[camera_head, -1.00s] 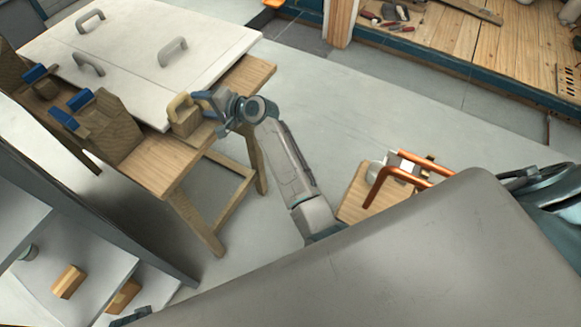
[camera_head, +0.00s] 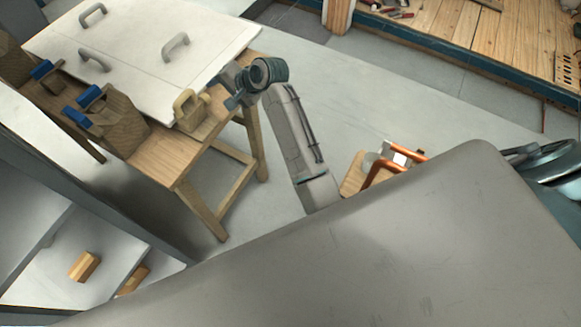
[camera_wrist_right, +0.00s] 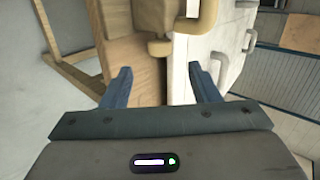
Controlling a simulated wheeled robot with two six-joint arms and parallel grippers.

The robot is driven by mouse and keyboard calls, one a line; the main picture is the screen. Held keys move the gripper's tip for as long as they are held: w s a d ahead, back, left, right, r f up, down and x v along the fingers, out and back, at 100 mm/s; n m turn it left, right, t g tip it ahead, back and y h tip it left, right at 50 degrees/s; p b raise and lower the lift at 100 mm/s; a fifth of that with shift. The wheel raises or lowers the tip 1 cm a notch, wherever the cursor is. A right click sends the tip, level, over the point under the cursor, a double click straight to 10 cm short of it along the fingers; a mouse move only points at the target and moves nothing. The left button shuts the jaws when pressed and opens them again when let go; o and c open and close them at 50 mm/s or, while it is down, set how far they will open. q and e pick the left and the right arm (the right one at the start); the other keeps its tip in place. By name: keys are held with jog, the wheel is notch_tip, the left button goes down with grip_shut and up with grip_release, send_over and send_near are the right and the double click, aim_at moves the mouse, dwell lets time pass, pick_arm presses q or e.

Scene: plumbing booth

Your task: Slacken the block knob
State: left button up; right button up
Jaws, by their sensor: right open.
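A wooden block (camera_head: 199,127) with a tan handle (camera_head: 184,100) stands at the near edge of the wooden table. My right gripper (camera_head: 236,90) is open and empty, a little to the right of this block and apart from it. In the right wrist view, the open fingers (camera_wrist_right: 160,74) have nothing between them. A wooden block (camera_wrist_right: 156,16) with a small pale knob (camera_wrist_right: 159,47) shows just beyond them. Larger wooden blocks (camera_head: 121,127) with blue knobs (camera_head: 76,117) stand at the table's left. I cannot tell which knob is the task's. My left gripper is not in view.
A white board (camera_head: 135,55) with several grey handles (camera_head: 175,45) covers much of the table (camera_head: 160,157). Copper pipes (camera_head: 378,172) on a wooden piece are at the right. Grey shelves (camera_head: 50,240) hold small wooden blocks at lower left.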

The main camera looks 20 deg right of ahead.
pick_arm(q)
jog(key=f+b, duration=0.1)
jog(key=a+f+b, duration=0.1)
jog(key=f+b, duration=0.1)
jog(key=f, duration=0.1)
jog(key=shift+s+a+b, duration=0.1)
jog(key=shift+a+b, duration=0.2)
jog(key=shift+b, duration=0.05)
pick_arm(e)
jog(key=s+d+f+n+g+h, duration=0.1)
jog(key=s+d+f, duration=0.4)
jog(key=s, duration=0.5)
jog(key=s+d+f+n+g+h, duration=0.2)
jog(key=s+d+f, duration=0.3)
jog(key=s+f, duration=0.5)
jog(key=shift+s+f+n, duration=0.2)
jog(key=shift+s+n, duration=0.3)
jog(key=shift+n, duration=0.3)
